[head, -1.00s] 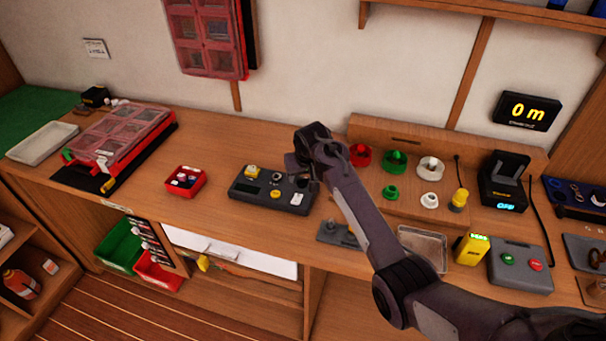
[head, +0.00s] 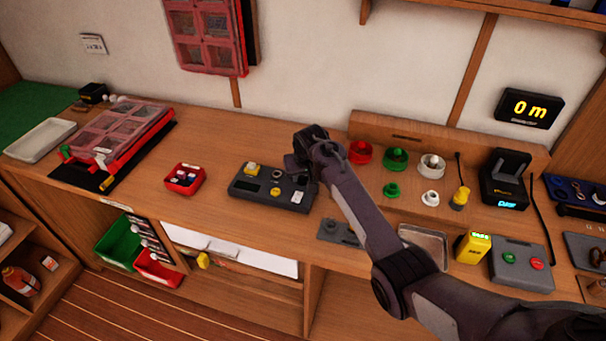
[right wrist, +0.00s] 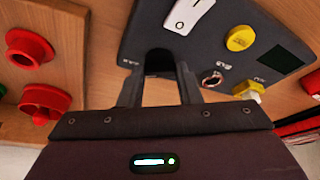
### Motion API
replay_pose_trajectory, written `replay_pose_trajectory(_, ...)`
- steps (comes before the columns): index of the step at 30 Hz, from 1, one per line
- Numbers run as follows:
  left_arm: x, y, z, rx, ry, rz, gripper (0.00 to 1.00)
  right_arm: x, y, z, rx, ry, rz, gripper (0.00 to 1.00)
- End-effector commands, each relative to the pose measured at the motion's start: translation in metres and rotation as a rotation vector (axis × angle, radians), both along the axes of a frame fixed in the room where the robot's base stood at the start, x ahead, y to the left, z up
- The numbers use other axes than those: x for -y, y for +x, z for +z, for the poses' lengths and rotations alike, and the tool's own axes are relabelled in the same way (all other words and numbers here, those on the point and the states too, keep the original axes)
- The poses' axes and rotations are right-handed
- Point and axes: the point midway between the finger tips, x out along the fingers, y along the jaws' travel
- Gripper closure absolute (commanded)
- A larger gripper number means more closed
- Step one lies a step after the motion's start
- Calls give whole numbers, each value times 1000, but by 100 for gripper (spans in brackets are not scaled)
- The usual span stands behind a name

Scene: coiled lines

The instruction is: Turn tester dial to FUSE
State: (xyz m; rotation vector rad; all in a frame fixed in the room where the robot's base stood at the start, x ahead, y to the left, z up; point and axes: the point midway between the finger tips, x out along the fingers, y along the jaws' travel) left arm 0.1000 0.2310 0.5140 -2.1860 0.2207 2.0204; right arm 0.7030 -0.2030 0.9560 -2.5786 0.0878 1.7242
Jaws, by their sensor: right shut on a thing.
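The tester (head: 240,190) is a dark flat box on the bench, left of my right arm in the head view. It carries a white rocker switch (right wrist: 187,16), a round yellow knob (right wrist: 240,38), a dark screen (right wrist: 283,56), a metal ring (right wrist: 211,79) and a yellow block (right wrist: 248,89). My right gripper (head: 297,166) is at its back right corner. In the right wrist view its fingers (right wrist: 158,82) are shut on a dark dial (right wrist: 158,60) at the tester's edge. The dial's pointer and setting cannot be read. My left gripper is not in view.
A small red bin (head: 184,180) stands left of the tester. A wooden stand (head: 440,150) with red, green and white fittings is to the right. A metal tray (head: 424,246) and a grey box with green and red buttons (head: 522,268) lie nearer the front edge.

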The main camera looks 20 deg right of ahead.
Motion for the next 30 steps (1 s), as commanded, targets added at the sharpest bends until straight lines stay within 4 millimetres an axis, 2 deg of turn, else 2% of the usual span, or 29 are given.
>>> replay_pose_trajectory(11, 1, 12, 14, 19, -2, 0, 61, 2, 0, 3, -1, 1, 136, 92)
replay_pose_trajectory(21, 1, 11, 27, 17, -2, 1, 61, 6, 1, 2, -1, 1, 437, 92)
replay_pose_trajectory(30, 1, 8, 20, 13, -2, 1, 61, 8, 3, -1, 0, 1, 716, 92)
